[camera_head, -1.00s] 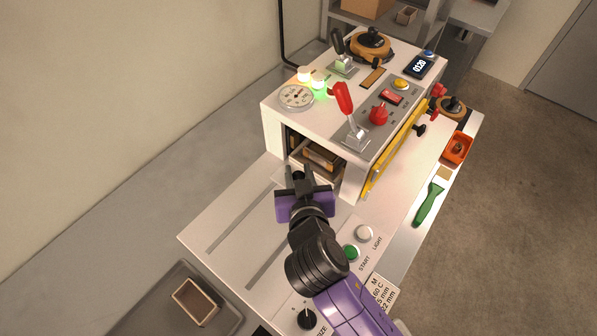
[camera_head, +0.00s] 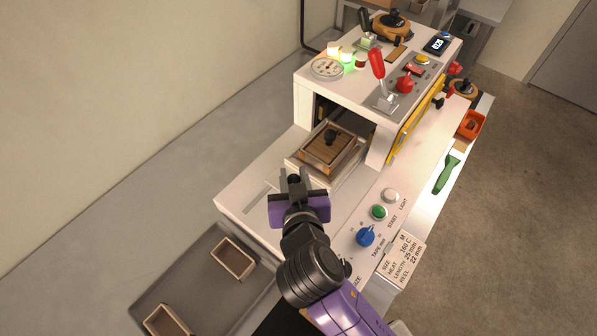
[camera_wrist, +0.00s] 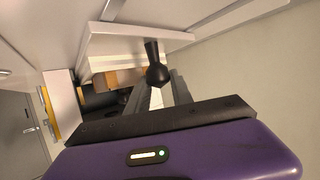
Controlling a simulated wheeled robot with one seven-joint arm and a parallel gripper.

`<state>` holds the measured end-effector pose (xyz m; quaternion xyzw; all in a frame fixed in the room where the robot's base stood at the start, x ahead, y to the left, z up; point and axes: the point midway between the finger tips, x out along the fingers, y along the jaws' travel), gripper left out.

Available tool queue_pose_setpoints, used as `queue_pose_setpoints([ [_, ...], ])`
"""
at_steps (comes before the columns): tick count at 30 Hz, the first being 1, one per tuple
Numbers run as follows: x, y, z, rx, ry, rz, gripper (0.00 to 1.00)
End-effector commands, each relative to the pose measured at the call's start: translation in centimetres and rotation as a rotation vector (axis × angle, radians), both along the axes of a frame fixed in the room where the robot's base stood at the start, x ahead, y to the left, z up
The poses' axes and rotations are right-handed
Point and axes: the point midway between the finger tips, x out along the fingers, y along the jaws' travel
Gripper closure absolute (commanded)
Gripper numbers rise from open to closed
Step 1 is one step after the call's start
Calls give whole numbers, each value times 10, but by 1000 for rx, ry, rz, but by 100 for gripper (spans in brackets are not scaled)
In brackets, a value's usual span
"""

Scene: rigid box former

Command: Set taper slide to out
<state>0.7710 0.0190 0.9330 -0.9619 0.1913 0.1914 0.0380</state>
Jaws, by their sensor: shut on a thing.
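In the wrist view, a black ball-ended knob (camera_wrist: 157,75) hangs by a pale plate, just beyond my gripper's dark front bar. The exact finger contact cannot be seen there.
The white former (camera_head: 312,98) stands behind the slide, with a red lever (camera_head: 377,64) on top. A blue dial (camera_head: 366,236) and green button (camera_head: 379,212) are on the bench at right. A grey tray (camera_head: 190,285) with open boxes is at lower left.

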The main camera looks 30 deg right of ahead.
Motion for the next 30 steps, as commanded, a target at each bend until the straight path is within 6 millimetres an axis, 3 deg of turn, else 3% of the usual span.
queue_pose_setpoints([
  [6, -14, 33, -1, -1, 0, 4, 100],
  [12, -21, 51, -1, 0, 0, 1, 100],
  [27, -25, 59, 0, 1, 2, 2, 100],
  [28, -25, 59, 0, 1, 2, 3, 69],
  [30, -25, 59, 0, 1, 1, 3, 55],
])
